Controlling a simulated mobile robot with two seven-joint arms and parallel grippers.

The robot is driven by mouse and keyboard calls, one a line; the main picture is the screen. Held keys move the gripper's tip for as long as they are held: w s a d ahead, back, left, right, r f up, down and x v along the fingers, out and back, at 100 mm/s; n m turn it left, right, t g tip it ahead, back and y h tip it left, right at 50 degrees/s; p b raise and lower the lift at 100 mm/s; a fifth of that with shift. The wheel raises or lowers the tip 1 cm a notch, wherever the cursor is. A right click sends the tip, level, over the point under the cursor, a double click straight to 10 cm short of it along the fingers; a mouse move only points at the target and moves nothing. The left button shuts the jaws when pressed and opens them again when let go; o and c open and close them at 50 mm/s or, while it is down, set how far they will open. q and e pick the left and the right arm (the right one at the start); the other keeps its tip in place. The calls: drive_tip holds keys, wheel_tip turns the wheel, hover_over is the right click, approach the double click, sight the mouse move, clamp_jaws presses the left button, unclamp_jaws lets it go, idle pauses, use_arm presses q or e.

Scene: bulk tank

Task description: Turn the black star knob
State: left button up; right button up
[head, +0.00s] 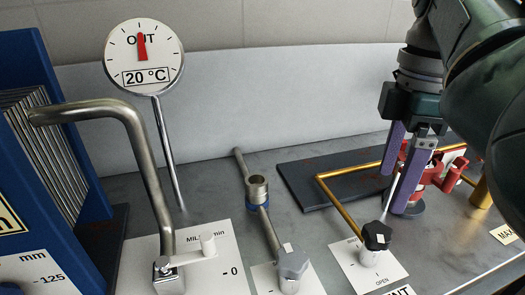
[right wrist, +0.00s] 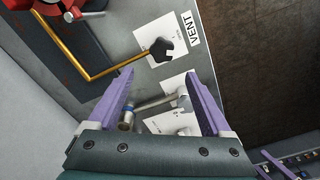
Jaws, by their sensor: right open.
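The black star knob (head: 376,236) stands on a white plate marked OPEN, at the end of a brass pipe (head: 340,205). It also shows in the right wrist view (right wrist: 161,50), beyond my fingertips and next to the VENT label. My right gripper (head: 395,192) is open and empty, with two purple fingers pointing down. In the head view it hangs above and behind the knob, not around it. In the right wrist view, the gripper (right wrist: 159,75) has its tips short of the knob. My left gripper is not in view.
A grey knob (head: 293,263) on a steel pipe stands left of the black one. Red fittings (head: 437,172) stand behind the right gripper. A bent steel pipe (head: 140,140), a 20 °C dial (head: 143,55) and a blue plate stack (head: 55,130) are at the left.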

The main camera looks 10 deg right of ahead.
sight(379, 231)
drive_tip(key=f, duration=0.3)
drive_tip(key=f+b, duration=0.1)
drive_tip(key=f, duration=0.4)
drive_tip(key=shift+s+d+f+b, duration=0.2)
drive_tip(key=shift+s+f+b, duration=0.1)
drive_tip(key=shift+s, duration=0.05)
drive_tip(key=shift+f, duration=0.5)
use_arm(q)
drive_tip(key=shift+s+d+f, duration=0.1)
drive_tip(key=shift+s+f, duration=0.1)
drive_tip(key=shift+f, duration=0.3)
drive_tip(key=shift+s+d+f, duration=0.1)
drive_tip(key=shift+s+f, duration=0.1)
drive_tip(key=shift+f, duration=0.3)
use_arm(e)
drive_tip(key=shift+c, duration=0.7)
drive_tip(key=c, duration=0.9)
clamp_jaws()
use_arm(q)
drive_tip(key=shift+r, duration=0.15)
